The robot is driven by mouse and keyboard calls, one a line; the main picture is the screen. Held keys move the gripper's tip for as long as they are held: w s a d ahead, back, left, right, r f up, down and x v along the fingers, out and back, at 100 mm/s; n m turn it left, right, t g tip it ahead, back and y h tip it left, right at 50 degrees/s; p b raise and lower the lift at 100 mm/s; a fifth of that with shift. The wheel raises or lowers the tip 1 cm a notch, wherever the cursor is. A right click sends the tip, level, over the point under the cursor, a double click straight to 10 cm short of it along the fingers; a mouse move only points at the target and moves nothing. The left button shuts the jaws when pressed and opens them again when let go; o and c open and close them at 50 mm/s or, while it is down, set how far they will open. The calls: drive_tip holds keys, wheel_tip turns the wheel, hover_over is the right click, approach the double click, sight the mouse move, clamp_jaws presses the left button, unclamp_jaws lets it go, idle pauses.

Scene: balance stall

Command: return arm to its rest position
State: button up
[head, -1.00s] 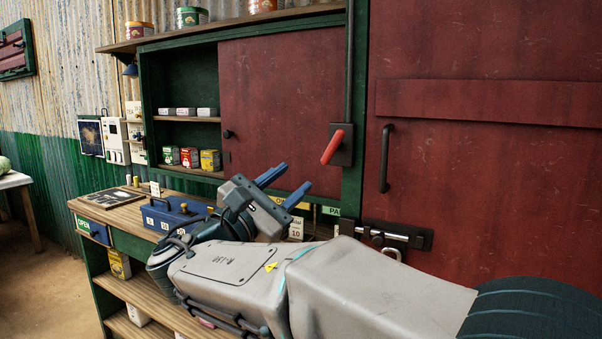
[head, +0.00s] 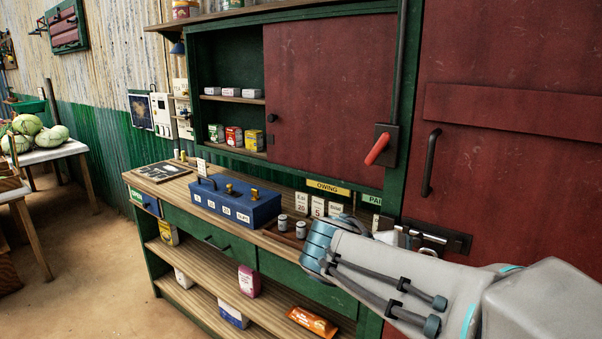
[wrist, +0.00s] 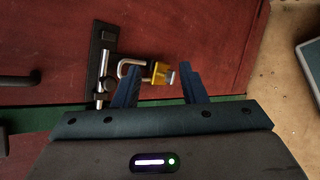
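My arm (head: 400,285) reaches in from the lower right of the head view; its gripper end is hidden there. The wrist view shows my gripper (wrist: 157,80), its two blue fingers apart, with nothing visibly held. Beyond the fingertips is a brass padlock (wrist: 158,74) with a silver shackle, beside the door's bolt (wrist: 105,65). I cannot tell how far it is from the fingers. The bolt also shows in the head view (head: 430,238), right of my arm's end.
The wooden counter (head: 175,190) carries a blue cash box (head: 237,203), small weights (head: 300,228) and price cards (head: 318,208). A red-handled lever (head: 378,149) and a door handle (head: 431,162) stick out above my arm. Open floor (head: 90,270) lies at left; melons (head: 45,140) sit on a table.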

drive_tip(key=s+a+f+m+g+y+p, duration=0.1)
drive_tip(key=s+a+f+m+y+p, duration=0.1)
drive_tip(key=s+m+y, duration=0.3)
drive_tip(key=s+a+f+m+g+y+p, duration=0.1)
drive_tip(key=s+a+f+m+y+p, duration=0.1)
drive_tip(key=s+m+y+p, duration=0.3)
drive_tip(key=shift+s+a+f+m, duration=0.15)
drive_tip(key=shift+s+f+m, duration=0.15)
drive_tip(key=shift+m, duration=0.9)
